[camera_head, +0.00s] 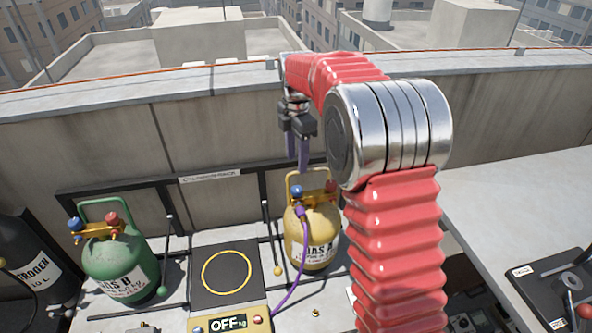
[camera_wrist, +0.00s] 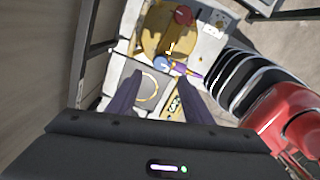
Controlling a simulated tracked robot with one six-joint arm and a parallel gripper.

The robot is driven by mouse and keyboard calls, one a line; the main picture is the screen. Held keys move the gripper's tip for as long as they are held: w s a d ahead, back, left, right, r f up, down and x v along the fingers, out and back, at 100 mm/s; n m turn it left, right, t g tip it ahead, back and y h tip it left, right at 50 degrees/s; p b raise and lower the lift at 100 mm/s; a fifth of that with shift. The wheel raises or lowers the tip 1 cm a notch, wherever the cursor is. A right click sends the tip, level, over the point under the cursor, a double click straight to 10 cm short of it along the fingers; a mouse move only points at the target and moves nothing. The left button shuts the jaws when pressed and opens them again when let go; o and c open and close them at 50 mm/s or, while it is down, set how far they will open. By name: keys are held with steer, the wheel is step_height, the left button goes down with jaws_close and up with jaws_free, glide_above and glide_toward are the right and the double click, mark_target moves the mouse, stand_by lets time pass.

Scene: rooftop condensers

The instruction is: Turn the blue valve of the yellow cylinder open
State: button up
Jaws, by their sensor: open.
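A purple hose (camera_head: 303,245) is joined below the blue valve. My gripper (camera_head: 298,167) hangs point-down above the blue valve, apart from it. In the wrist view, my gripper (camera_wrist: 160,88) is open and empty, its two dark purple fingers spread. The blue valve (camera_wrist: 161,63) shows between and beyond the fingertips; the red valve (camera_wrist: 184,15) is farther up.
A green cylinder (camera_head: 122,266) with its own blue and red valves stands at left, beside a dark nitrogen cylinder (camera_head: 30,262). A scale (camera_head: 225,294) reading OFF lies between the cylinders. A dark rack rail (camera_head: 240,172) and parapet wall stand behind.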

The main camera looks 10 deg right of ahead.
steer(key=shift+r, duration=1.6)
steer(key=s+r+m+t, duration=0.2)
steer(key=s+m, duration=0.8)
steer(key=s, duration=0.7)
steer(key=s+r+m+t, duration=0.2)
steer(key=s+m, duration=0.9)
steer(key=s, duration=0.6)
steer(key=shift+s+t, duration=0.2)
steer(key=shift+t, duration=0.6)
